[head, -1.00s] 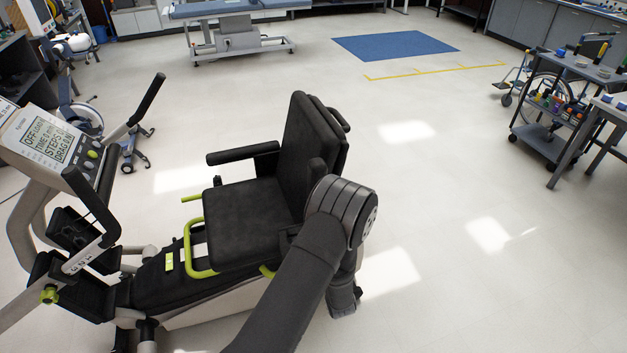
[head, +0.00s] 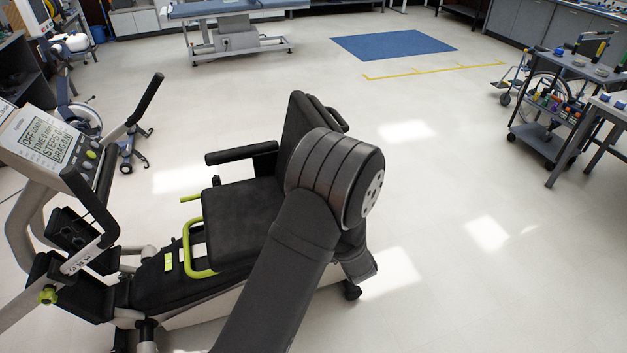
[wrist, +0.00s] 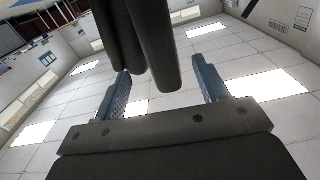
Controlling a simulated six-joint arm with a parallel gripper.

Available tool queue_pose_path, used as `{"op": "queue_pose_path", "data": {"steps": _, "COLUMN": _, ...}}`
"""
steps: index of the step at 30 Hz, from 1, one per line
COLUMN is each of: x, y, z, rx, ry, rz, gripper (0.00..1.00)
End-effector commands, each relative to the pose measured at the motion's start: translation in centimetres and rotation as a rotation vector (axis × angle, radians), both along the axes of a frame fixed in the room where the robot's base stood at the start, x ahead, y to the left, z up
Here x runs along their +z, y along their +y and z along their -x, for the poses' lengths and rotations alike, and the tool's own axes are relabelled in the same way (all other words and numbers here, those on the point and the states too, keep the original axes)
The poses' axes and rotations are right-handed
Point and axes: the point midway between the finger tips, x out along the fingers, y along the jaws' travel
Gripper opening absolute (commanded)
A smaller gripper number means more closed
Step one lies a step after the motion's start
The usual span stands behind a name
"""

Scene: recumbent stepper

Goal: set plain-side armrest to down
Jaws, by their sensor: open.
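The stepper's black seat (head: 240,215) faces left, with its backrest (head: 303,118) upright. The far armrest (head: 242,153) lies level, pointing forward. The near armrest is hidden behind my arm in the head view. In the wrist view a dark rounded pad (wrist: 156,45), which looks like the raised near armrest, hangs from the top edge, with its end between my fingers in the picture. My gripper (wrist: 162,88) is open, with one blue-grey finger on each side of the pad. I see no clear contact. A second dark padded shape (wrist: 120,35), likely the backrest, is close beside it.
The console (head: 50,140) and black handlebars (head: 146,98) stand at the left. Lime handles (head: 192,250) sit by the seat front. A trolley (head: 550,115) stands far right. The floor right of the seat is clear.

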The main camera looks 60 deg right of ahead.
Motion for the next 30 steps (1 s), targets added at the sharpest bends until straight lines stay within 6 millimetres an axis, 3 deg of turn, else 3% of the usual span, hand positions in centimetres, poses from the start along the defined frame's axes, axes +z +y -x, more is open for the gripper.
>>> {"op": "queue_pose_path", "data": {"steps": 7, "x": 0.0, "y": -3.9, "z": -4.1, "rx": 0.003, "ry": 0.0, "rz": 0.002, "gripper": 0.67}}
{"op": "queue_pose_path", "data": {"steps": 15, "x": 0.0, "y": -7.1, "z": -7.1, "rx": 0.0, "ry": 0.0, "rz": 0.001, "gripper": 0.67}}
{"op": "queue_pose_path", "data": {"steps": 29, "x": -0.1, "y": -8.0, "z": -7.9, "rx": -0.001, "ry": 0.001, "rz": -0.001, "gripper": 0.67}}
{"op": "queue_pose_path", "data": {"steps": 30, "x": -0.1, "y": -8.0, "z": -7.9, "rx": -0.001, "ry": 0.0, "rz": 0.0, "gripper": 0.59}}
